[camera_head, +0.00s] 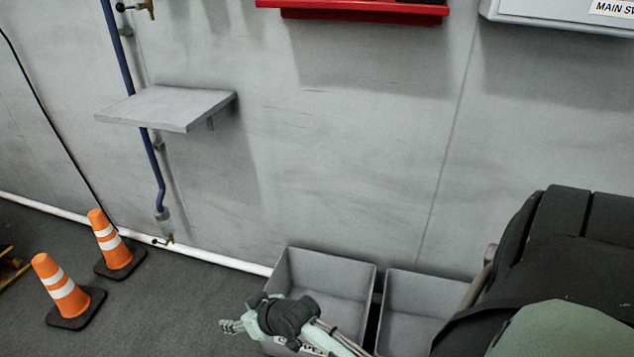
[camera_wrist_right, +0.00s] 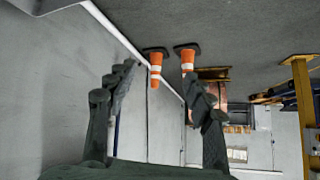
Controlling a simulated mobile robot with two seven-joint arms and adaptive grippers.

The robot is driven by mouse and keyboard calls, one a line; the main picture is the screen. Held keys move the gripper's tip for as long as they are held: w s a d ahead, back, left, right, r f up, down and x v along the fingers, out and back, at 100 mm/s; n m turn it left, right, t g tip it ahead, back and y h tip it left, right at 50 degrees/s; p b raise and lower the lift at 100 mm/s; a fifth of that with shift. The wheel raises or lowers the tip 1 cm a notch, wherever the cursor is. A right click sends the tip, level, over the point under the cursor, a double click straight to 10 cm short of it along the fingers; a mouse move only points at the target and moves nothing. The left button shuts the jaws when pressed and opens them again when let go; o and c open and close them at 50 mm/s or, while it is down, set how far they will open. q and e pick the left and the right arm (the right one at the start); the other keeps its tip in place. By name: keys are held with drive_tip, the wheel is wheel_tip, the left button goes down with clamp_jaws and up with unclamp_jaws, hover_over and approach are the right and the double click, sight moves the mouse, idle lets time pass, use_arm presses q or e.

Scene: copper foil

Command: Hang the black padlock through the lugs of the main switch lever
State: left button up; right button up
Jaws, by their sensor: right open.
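The lower edge of a white box (camera_head: 560,14) with a label starting "MAIN SW" shows at the top right of the head view. The lever and its lugs are out of view. I do not see the black padlock. My right gripper (camera_head: 236,326) is low in the head view, in front of the grey bins and well below the white box. In the right wrist view its two dark fingers (camera_wrist_right: 160,80) stand apart with nothing between them. My left gripper is not in view.
A red tray or case (camera_head: 360,13) is on the wall at the top. A grey shelf (camera_head: 165,105) juts out at the left, by a blue pipe (camera_head: 122,60). Two grey bins (camera_head: 325,270) (camera_head: 425,290) stand against the wall. Orange cones (camera_head: 60,285) (camera_head: 110,240) stand on the floor.

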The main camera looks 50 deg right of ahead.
drive_tip(key=s+d+f+g+h, duration=0.1)
drive_tip(key=s+d+f+g, duration=0.1)
drive_tip(key=s+f, duration=0.3)
drive_tip(key=s+d+f+n+g+h, duration=0.1)
drive_tip(key=s+f+g, duration=0.3)
drive_tip(key=s, duration=1)
wheel_tip(320, 180, down, 3)
drive_tip(key=shift+s+d+r+n+h, duration=0.2)
drive_tip(key=shift+d+n+h, duration=0.1)
drive_tip(key=shift+d, duration=0.55)
